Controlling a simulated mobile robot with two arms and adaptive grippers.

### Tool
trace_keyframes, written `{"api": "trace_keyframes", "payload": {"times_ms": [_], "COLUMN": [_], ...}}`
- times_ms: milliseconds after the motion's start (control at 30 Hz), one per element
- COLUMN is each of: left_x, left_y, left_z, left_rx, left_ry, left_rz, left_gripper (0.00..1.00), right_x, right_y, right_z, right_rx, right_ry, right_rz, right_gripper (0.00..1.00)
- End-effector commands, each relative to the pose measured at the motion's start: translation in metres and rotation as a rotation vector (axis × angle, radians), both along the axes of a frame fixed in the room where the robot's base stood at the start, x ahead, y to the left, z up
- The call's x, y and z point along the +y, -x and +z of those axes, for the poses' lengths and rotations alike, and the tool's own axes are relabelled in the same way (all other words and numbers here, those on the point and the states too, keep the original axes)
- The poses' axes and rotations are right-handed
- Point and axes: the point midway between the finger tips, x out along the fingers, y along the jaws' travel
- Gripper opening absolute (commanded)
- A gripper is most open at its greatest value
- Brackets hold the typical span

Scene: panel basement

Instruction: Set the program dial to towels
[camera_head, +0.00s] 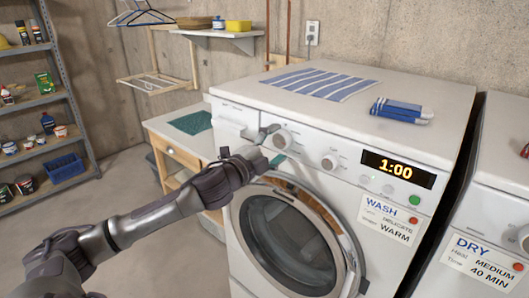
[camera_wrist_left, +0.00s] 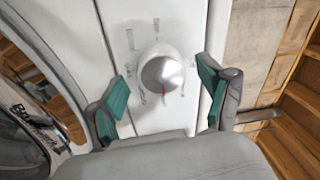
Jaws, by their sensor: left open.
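The washer (camera_head: 395,130) has a round program dial (camera_head: 283,140) at the left of its front panel. In the left wrist view the dial (camera_wrist_left: 162,72) is a silver-white knob with a red mark towards the bottom of the picture. Small labels ring it, too small to read. My left gripper (camera_head: 274,147) is open at the dial, with one teal-padded finger on each side of it. In the wrist view gaps show between the pads and the knob. My right gripper is not in view.
A second knob (camera_head: 330,162) and a display reading 1:00 (camera_head: 398,169) sit to the right. A WASH card (camera_head: 390,219) is below, and the round door (camera_head: 290,240) is under the panel. A dryer (camera_head: 500,215) stands close on the right. Blue-striped cloth (camera_head: 322,83) lies on top.

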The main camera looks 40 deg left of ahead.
Motion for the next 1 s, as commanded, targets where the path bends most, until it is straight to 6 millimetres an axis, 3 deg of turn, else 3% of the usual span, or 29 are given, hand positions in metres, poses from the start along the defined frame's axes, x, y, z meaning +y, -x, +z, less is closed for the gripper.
{"api": "trace_keyframes", "payload": {"times_ms": [700,1000], "left_x": [0.006,0.008], "left_y": [0.091,0.114], "left_z": [-0.01,-0.01], "left_rx": [0.005,0.002], "left_ry": [0.002,0.0], "left_rz": [0.0,-0.001], "left_gripper": [0.79,0.79], "right_x": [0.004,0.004], "right_y": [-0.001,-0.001], "right_z": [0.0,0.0], "right_rx": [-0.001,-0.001], "right_ry": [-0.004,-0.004], "right_rz": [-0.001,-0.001], "right_gripper": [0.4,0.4]}}
